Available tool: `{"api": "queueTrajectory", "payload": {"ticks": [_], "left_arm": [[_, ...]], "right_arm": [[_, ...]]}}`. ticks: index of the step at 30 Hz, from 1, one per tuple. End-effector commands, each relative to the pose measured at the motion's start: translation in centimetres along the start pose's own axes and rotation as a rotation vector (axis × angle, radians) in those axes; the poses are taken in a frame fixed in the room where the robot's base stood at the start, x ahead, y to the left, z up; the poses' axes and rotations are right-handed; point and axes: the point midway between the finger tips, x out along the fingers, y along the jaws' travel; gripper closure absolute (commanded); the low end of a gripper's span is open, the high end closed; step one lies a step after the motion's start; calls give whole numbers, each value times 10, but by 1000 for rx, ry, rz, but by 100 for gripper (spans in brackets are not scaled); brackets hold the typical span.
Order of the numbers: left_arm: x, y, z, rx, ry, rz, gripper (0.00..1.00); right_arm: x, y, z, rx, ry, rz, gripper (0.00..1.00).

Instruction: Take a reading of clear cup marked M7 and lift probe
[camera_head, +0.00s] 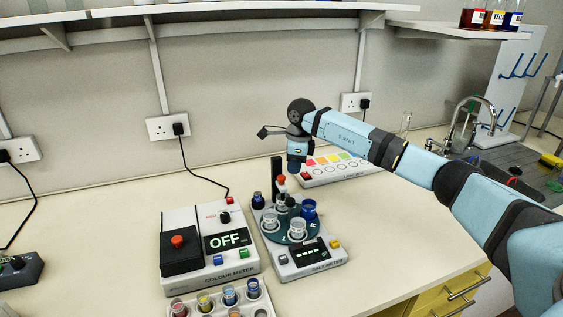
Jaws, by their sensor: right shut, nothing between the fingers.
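The salt meter (307,262) stands on the bench with a dark round turntable (283,236). Clear cups stand on it, one at the front (298,227) and one at the left (270,222); a blue cup (308,209) stands at the right. Any M7 mark is too small to read. The probe (281,183), with a red top, is by the black post (276,172) behind the cups. The meter's display (307,252) shows dashes. My right gripper (294,171) points down above and behind the meter, shut and empty, near the probe's top. My left gripper is out of view.
The colour meter (208,250), reading OFF, stands left of the salt meter. A tray of coloured cups (213,302) is in front. A light box (345,170) with coloured patches lies behind. A sink (500,155) is at right. The bench right of the salt meter is clear.

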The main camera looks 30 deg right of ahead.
Motion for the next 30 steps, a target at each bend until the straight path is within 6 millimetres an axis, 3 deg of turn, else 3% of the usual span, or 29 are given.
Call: {"api": "queueTrajectory", "payload": {"ticks": [11, 16, 24, 30], "left_arm": [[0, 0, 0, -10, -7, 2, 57], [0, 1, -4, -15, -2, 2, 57], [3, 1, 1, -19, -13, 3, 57], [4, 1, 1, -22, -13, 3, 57]], "right_arm": [[0, 0, 0, -1, -1, 0, 100], [-29, 0, 0, -1, -3, -3, 100], [-92, 0, -1, -1, -3, -3, 100], [-125, 0, -1, -1, -2, -1, 100]]}}
